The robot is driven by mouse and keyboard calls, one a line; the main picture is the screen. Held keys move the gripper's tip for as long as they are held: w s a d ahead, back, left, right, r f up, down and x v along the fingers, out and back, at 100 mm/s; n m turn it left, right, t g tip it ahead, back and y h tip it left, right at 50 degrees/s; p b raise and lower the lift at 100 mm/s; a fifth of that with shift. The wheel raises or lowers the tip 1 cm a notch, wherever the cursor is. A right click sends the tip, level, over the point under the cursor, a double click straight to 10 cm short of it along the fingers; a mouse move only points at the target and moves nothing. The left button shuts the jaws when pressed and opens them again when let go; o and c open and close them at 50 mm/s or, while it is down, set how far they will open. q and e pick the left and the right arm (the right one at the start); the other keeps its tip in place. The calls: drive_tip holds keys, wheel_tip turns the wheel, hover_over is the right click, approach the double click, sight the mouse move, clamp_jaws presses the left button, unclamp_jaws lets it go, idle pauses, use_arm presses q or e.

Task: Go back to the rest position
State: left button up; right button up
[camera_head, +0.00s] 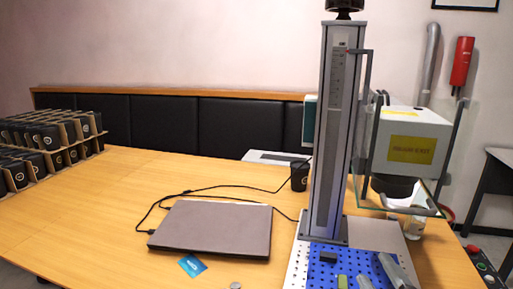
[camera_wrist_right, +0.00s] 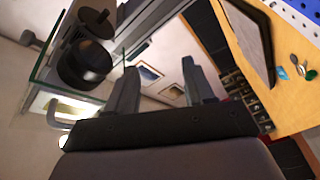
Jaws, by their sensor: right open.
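My right gripper (camera_head: 379,270) shows at the bottom of the head view, in front of the laser marker's blue perforated plate (camera_head: 322,262). In the right wrist view its two grey fingers (camera_wrist_right: 160,85) stand well apart with nothing between them. The laser marker has a tall grey column (camera_head: 325,140) and a white laser head (camera_head: 410,140) with a yellow label. Its dark round lens (camera_wrist_right: 85,62) shows at the upper left of the wrist view. My left gripper is in neither view.
A closed grey laptop (camera_head: 212,228) lies on the wooden table (camera_head: 100,215) with a blue card (camera_head: 192,265) in front. A black cup (camera_head: 299,176) stands behind the column. Boxed dark cups (camera_head: 45,137) fill the far left. The table's left front is clear.

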drive_tip(key=s+d+f+m+g+h, duration=0.35)
drive_tip(key=s+f+m+g, duration=0.35)
drive_tip(key=f, duration=0.4)
drive_tip(key=s+a+f+m+g+y, duration=0.1)
drive_tip(key=s+f+m+g, duration=0.1)
drive_tip(key=s+f+g, duration=0.35)
drive_tip(key=s+f+m+g+y, duration=0.1)
drive_tip(key=s+f+m+g, duration=0.15)
drive_tip(key=s, duration=0.65)
drive_tip(key=w+a+f+t+y+p, duration=0.2)
drive_tip(key=w+a+f+t+p, duration=0.1)
drive_tip(key=w+f+t+p, duration=0.1)
drive_tip(key=shift+w+a+f+n+t, duration=0.2)
drive_tip(key=shift+w+f+n+t, duration=0.35)
drive_tip(key=shift+w+t, duration=0.65)
